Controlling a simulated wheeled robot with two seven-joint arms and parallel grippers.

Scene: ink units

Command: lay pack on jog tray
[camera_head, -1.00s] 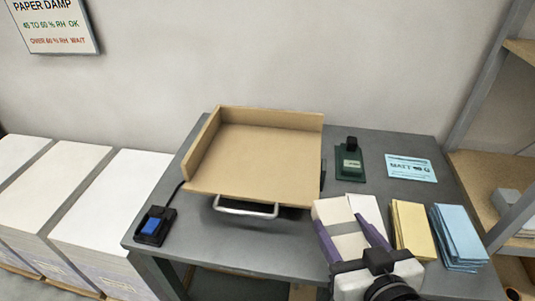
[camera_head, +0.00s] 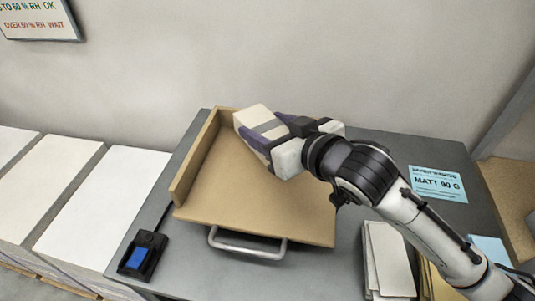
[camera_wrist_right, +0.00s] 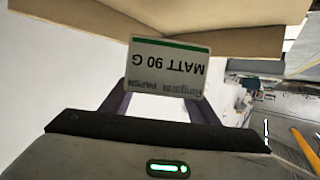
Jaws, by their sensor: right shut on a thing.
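My right gripper (camera_head: 268,131) is shut on a white pack (camera_head: 252,117) with a grey band, one purple finger on each side. My left gripper is not in view.
A white stack (camera_head: 390,258) lies at the table's front right, beside yellow (camera_head: 434,283) and blue (camera_head: 492,249) stacks partly hidden by my arm. A MATT 90 G card (camera_head: 438,184) lies behind. A blue-buttoned switch (camera_head: 140,255) sits left of the tray. Tall paper stacks (camera_head: 100,205) stand left.

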